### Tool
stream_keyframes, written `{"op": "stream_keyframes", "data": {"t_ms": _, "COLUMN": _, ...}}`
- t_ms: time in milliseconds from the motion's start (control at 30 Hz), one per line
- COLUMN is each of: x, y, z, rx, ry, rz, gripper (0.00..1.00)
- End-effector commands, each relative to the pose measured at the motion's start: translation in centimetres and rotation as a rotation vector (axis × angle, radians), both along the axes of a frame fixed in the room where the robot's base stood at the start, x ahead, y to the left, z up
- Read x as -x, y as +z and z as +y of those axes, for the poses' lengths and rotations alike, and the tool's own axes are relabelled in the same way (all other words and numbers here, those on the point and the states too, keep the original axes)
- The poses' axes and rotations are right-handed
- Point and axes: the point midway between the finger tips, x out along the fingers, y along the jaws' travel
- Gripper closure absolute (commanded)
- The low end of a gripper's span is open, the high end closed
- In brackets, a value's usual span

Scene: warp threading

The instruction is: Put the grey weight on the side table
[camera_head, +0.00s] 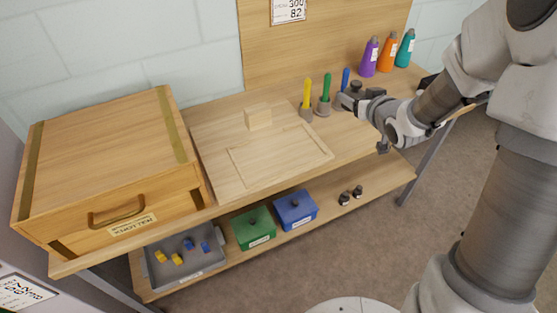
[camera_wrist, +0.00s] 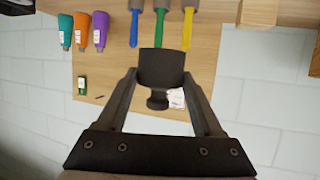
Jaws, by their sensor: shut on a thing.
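My gripper (camera_wrist: 160,80) is shut on the grey weight (camera_wrist: 160,68), a dark grey cylinder with a knob, held between the two fingers in the wrist view. In the head view my gripper (camera_head: 352,98) is over the right part of the wooden workbench (camera_head: 365,146), beside the blue-handled tool. The weight is small and hard to separate from the fingers there. I cannot clearly make out a separate side table; my arm covers much of the right side.
Yellow, green and blue tools (camera_head: 325,92) stand in holders near my gripper. Purple, orange and teal bottles (camera_head: 387,54) stand behind. A wooden drawer box (camera_head: 105,150) is at left. The lower shelf (camera_head: 330,219) carries a grey tray (camera_head: 190,281), green and blue boxes, and two small dark weights (camera_head: 350,195).

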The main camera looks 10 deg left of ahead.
Motion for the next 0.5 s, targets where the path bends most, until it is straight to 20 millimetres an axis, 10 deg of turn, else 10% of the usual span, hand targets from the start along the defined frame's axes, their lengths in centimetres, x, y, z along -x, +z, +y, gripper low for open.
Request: {"op": "stream_keyframes", "data": {"t_ms": 500, "x": 5.1, "y": -5.6, "z": 2.9, "rx": -0.002, "ry": 0.403, "rz": -0.003, "gripper": 1.0}}
